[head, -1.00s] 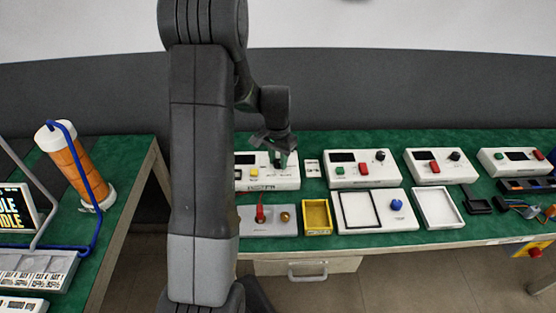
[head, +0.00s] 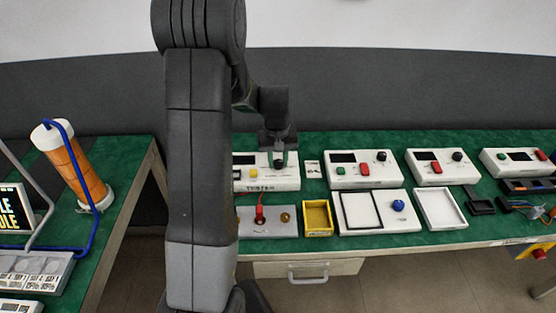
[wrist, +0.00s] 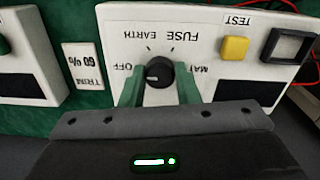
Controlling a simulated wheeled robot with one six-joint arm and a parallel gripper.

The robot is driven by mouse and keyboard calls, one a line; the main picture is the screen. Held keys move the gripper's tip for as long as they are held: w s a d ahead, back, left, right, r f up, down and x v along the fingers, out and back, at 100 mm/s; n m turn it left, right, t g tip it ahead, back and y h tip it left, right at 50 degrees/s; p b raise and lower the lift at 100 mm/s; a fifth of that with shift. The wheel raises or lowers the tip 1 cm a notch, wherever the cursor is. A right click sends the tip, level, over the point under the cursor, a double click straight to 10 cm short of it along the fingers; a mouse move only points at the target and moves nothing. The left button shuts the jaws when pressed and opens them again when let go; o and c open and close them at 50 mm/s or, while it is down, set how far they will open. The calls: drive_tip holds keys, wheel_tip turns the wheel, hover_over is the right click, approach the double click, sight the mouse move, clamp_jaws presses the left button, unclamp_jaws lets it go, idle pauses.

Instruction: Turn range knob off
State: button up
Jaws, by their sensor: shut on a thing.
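A black round knob (wrist: 157,74) sits on a white instrument panel (wrist: 200,45), seen upside down in the wrist view. Labels reading OFF, EARTH, FUSE and a partly hidden MA... lie around it. A short white mark on the knob lies on its left side in that view, towards OFF. My gripper (wrist: 160,84) has its green fingers on both sides of the knob and is shut on it. In the head view my gripper (head: 279,158) stands over the leftmost white panel (head: 288,185) on the bench and mostly hides the knob.
A yellow button (wrist: 234,49) and a dark display sit beside the knob. A small TRIM card (head: 312,169) and another panel (head: 362,172) stand to the right. A red-handled switch (head: 260,213) and a yellow tray (head: 318,217) are in front.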

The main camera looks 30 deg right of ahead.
sight(277, 162)
drive_tip(key=shift+n, duration=0.3)
idle(0.4)
drive_tip(key=o, duration=1)
drive_tip(key=shift+c, duration=0.2)
drive_tip(key=shift+r, duration=0.1)
wheel_tip(277, 162, up, 14)
drive_tip(key=shift+a, duration=0.15)
drive_tip(key=shift+f, duration=0.25)
wheel_tip(277, 162, down, 14)
drive_tip(key=shift+r, duration=0.15)
